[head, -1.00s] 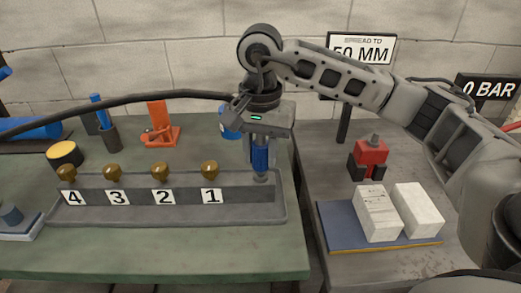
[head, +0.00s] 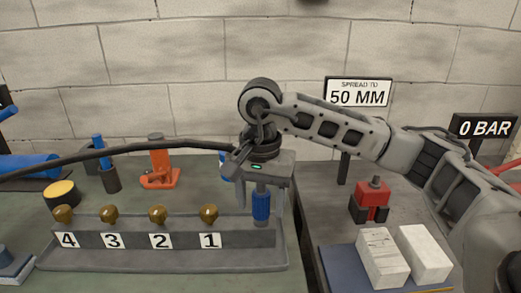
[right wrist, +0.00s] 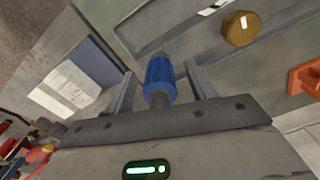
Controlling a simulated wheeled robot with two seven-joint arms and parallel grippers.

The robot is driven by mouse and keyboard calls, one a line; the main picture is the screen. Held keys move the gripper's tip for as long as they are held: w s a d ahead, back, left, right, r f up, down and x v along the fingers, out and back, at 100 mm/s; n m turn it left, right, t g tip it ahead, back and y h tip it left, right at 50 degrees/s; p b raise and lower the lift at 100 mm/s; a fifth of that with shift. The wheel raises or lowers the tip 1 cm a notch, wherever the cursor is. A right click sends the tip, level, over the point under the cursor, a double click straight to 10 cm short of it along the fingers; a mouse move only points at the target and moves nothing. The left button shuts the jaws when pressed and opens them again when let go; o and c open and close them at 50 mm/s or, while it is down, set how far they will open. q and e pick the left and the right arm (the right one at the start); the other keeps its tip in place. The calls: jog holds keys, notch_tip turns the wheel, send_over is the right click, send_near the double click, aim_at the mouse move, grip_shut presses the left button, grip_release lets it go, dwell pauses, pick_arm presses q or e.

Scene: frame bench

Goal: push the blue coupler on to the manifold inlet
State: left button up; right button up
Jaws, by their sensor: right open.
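The blue coupler (head: 261,207) stands upright at the right end of the grey manifold (head: 160,262), over the inlet stub (head: 261,225). How far it sits on the stub cannot be told. My right gripper (head: 258,200) points down over it, jaws open. In the right wrist view the coupler (right wrist: 160,78) stands between the two spread fingers (right wrist: 162,88), with visible gaps on both sides. A black hose (head: 120,149) runs from the left and passes behind my gripper. My left gripper is not in view.
Several brass knobs (head: 158,214) line the manifold above number plates. An orange tool (head: 158,165) stands behind. Right of a gap between the benches are a red-and-black block (head: 371,200), white boxes (head: 382,255) and a "0 BAR" sign (head: 485,129).

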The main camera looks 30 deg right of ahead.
notch_tip(320, 180, up, 16)
jog(key=p, duration=0.3)
jog(key=shift+p, duration=0.35)
